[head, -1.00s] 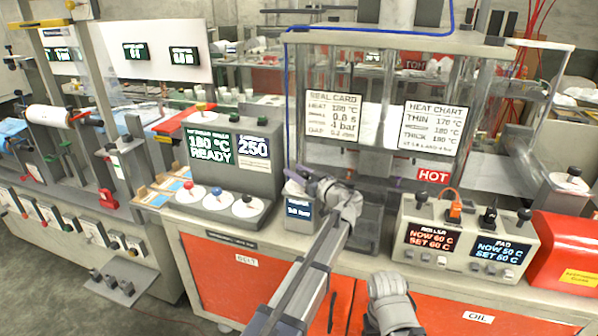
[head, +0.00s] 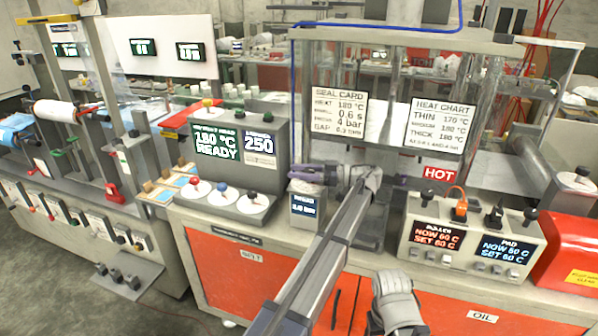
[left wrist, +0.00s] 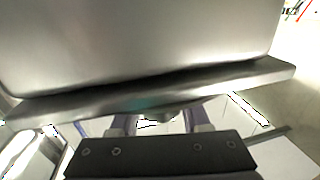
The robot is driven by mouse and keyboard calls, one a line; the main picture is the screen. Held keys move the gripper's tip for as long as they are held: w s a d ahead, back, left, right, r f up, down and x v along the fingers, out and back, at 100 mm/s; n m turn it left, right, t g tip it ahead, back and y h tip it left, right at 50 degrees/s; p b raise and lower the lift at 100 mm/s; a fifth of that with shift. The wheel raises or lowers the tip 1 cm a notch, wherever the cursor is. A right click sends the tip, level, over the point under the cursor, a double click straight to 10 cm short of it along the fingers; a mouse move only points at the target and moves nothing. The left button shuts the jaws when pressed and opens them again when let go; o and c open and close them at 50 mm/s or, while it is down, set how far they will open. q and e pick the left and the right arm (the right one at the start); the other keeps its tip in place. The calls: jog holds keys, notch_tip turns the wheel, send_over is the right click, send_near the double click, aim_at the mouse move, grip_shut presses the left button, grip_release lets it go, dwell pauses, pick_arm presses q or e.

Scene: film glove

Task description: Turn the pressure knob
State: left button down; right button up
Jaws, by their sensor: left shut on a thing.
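The pressure unit is a small grey box with a lit display (head: 304,205), standing on the bench between the heat panel and the clear-walled press. My left gripper (head: 308,175) reaches over its top with purple fingers, shut on the knob there. The fingers hide most of the knob in the head view. In the left wrist view, a dark rounded piece of the knob (left wrist: 157,116) shows between the fingers. The display text is too small to read surely. My right gripper (head: 397,303) is low at the bottom of the head view, away from the box; its fingertips cannot be made out.
The heat panel (head: 232,150) with several coloured-top dials stands left of the box. The press frame with cards and a red HOT sign (head: 440,174) is close on the right. The roller and pad controller (head: 470,240) and a red housing (head: 572,250) stand further right.

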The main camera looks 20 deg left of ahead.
pick_arm(q)
jog(key=shift+s+g, duration=0.1)
jog(key=shift+g, duration=0.2)
jog(key=shift+c, duration=1.9)
grip_release()
jog(key=d, duration=0.2)
jog(key=w+d, duration=0.1)
jog(key=d, duration=0.4)
jog(key=shift+w+d, duration=0.3)
